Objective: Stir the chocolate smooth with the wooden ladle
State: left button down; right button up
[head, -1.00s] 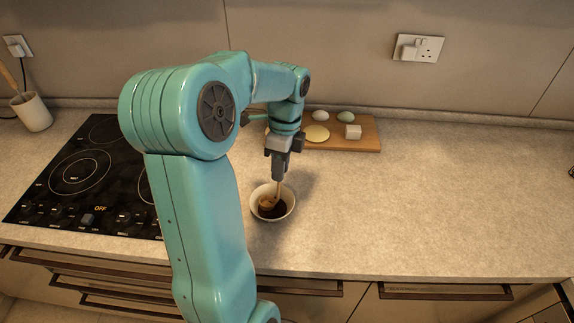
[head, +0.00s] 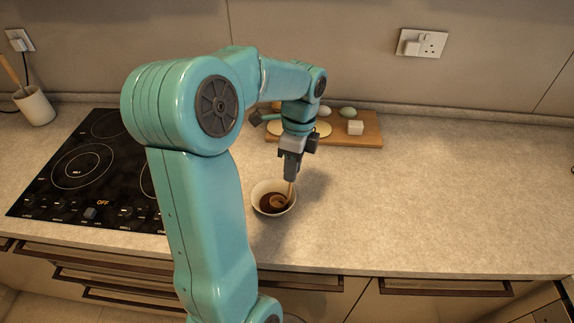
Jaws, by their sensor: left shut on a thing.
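A white bowl (head: 256,192) with dark brown chocolate (head: 268,203) in it stands on the worktop right of the hob. My left gripper (head: 290,176) is above the bowl's right back rim, shut on the wooden ladle (head: 290,190). The ladle points down into the bowl, and its head rests in the chocolate near the bowl's right side. The top of the ladle's handle is hidden by the gripper. My right gripper is not in view.
A wooden board (head: 370,135) with a white block (head: 355,128) and several rounded pieces lies behind the bowl. A black hob (head: 75,185) and a utensil pot (head: 35,106) are at the left. The worktop (head: 440,200) at the right is clear.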

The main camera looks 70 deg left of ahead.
pick_arm(q)
jog(key=shift+s+a, duration=0.55)
jog(key=shift+a, duration=0.05)
notch_tip(320, 180, up, 9)
jog(key=p, duration=0.7)
jog(key=shift+f, duration=0.2)
jog(key=shift+s, duration=0.1)
